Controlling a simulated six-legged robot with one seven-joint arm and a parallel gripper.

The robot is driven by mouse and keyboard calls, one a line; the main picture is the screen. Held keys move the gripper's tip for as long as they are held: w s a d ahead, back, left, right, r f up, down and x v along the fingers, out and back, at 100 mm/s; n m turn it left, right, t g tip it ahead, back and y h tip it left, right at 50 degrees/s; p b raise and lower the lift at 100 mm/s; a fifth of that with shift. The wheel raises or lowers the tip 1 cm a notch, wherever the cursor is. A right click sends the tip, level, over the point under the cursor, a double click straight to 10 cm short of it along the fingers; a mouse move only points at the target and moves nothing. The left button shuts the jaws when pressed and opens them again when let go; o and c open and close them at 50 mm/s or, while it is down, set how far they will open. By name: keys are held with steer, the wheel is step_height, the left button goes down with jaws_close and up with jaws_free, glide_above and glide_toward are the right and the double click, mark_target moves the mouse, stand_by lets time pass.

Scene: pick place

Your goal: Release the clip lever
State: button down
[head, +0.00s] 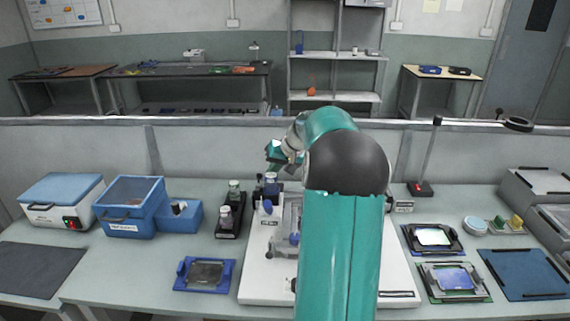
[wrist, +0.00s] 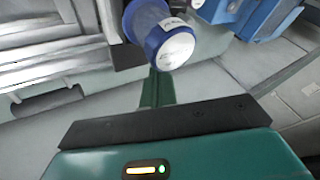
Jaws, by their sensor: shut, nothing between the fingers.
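My gripper (head: 277,157) is over the left back part of a white apparatus board (head: 256,277), partly hidden behind my arm in the head view. In the wrist view my gripper (wrist: 157,88) shows its teal fingers together, with nothing seen between them. A blue-capped bottle (wrist: 168,40) with a white label is just past the fingertips; whether they touch it I cannot tell. In the head view a blue-topped bottle (head: 271,184) stands at the back left of the board. I cannot pick out the clip lever for certain.
A black rack (head: 230,217) with bottles stands left of the board. Blue boxes (head: 131,206) are farther left. A blue-framed tray (head: 205,275) lies at the front. Framed devices (head: 433,237) lie to the right. My arm hides much of the board.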

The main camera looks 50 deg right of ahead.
steer(key=shift+w+a+f, duration=0.15)
steer(key=shift+w+a, duration=0.2)
